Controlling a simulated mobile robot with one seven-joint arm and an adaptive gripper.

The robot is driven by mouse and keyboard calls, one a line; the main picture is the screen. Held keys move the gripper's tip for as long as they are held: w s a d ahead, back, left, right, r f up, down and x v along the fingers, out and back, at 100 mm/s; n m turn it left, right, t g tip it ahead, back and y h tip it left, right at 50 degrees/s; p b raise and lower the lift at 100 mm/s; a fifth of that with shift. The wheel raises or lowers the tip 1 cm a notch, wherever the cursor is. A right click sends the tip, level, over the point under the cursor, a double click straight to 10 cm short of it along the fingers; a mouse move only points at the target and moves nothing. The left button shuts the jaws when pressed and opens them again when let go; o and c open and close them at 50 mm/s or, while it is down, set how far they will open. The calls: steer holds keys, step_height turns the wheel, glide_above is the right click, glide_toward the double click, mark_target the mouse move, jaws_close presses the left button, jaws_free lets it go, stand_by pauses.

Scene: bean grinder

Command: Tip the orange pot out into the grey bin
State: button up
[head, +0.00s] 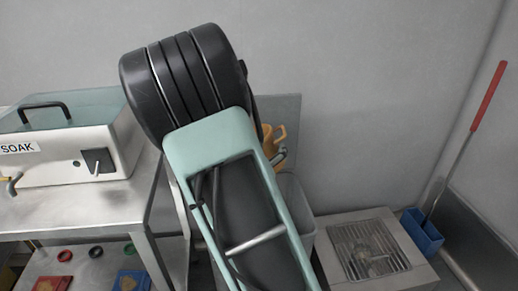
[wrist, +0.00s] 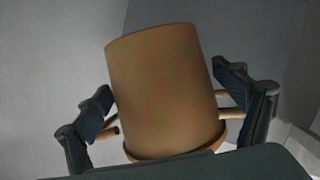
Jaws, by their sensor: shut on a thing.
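The orange pot (wrist: 165,90) fills the middle of the wrist view, slightly tilted, with a flared edge at its lower end and stub handles at both sides. My gripper (wrist: 168,95) is shut on it, one dark finger on each side. The grey bin (head: 298,188) stands below the pot, partly behind my arm. The pot appears above the bin, but I cannot tell how far it is from the rim.
A steel table (head: 90,205) at the left carries a white SOAK box (head: 60,155). Several coloured items lie on its lower shelf. A grated floor drain (head: 368,250) is right of the bin. A blue holder (head: 422,232) with a red-handled tool (head: 487,98) stands by the right wall.

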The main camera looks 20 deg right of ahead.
steer(key=n, duration=0.1)
steer(key=d+f+n+h, duration=0.1)
steer(key=n, duration=0.1)
steer(key=shift+s, duration=0.2)
steer(key=f+n, duration=0.1)
steer(key=n+h, duration=0.1)
steer(key=n, duration=0.1)
steer(key=shift+s+d+f+h, duration=0.15)
steer(key=shift+d+f+h, duration=0.15)
steer(key=shift+f, duration=0.05)
steer(key=shift+s+d+f+n+h+b, duration=0.15)
steer(key=shift+f+n+b, duration=0.15)
steer(key=shift+n+b, duration=0.25)
steer(key=shift+d+f+n+h+b, duration=0.15)
steer(key=shift+f+n+b, duration=0.15)
steer(key=shift+n, duration=0.35)
steer(key=shift+f+n+t, duration=0.15)
steer(key=shift+n+t, duration=0.15)
steer(key=shift+n, duration=0.4)
steer(key=shift+n+h, duration=0.3)
steer(key=shift+n, duration=0.2)
steer(key=n, duration=0.2)
steer(key=n+t, duration=0.1)
steer(key=shift+a+f+n+b, duration=0.15)
steer(key=shift+f+n+b, duration=0.1)
steer(key=shift+n+b, duration=0.15)
steer(key=shift+r+n+t+h, duration=0.3)
steer(key=shift+n+h, duration=0.1)
steer(key=shift+n, duration=0.3)
steer(key=shift+a, duration=0.1)
